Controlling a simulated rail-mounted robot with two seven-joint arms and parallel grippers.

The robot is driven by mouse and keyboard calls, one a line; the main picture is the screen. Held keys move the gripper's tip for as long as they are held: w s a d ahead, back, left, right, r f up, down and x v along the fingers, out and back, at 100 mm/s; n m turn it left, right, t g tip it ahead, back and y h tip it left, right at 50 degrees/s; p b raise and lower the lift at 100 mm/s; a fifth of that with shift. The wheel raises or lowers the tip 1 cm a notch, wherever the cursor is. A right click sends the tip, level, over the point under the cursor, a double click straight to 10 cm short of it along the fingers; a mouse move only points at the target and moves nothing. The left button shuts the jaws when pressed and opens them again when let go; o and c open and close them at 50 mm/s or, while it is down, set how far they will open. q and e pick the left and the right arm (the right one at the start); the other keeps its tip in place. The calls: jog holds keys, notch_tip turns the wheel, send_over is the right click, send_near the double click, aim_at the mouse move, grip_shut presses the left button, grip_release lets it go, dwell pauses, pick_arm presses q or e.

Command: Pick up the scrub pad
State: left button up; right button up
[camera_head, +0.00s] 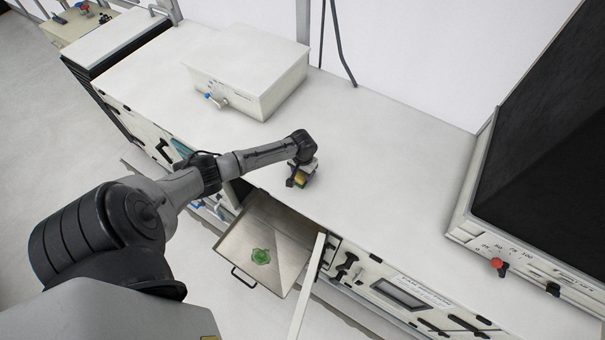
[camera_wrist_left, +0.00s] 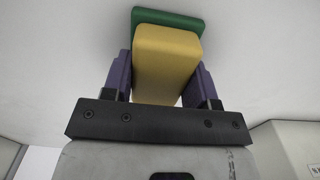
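The scrub pad is a yellow block with a green layer on its far end. It fills the space between the fingers in the left wrist view (camera_wrist_left: 166,55). My left gripper (camera_wrist_left: 162,82) has one purple finger against each side of the yellow part, with no clear gap. In the head view the left gripper (camera_head: 302,172) points down at the counter, and the pad (camera_head: 301,181) shows as a small yellow patch under it, partly hidden. I cannot tell whether the pad touches the counter. My right gripper is not in view.
The white counter (camera_head: 380,150) is clear around the gripper. An open metal drawer (camera_head: 235,240) with a green item (camera_head: 261,256) in it juts out below the front edge. A white box (camera_head: 247,70) stands behind, and a dark-fronted device (camera_head: 540,150) at right.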

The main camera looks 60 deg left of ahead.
pick_arm(q)
jog(key=c, duration=0.4)
jog(key=shift+r, duration=0.5)
jog(key=r, duration=0.2)
jog(key=d+r, duration=0.1)
jog(key=shift+r, duration=0.35)
jog(key=d+r+b, duration=0.1)
jog(key=d+r, duration=0.5)
jog(key=d, duration=0.4)
jog(key=shift+s+d+r, duration=0.15)
jog(key=shift+s+d, duration=0.15)
jog(key=shift+s, duration=0.15)
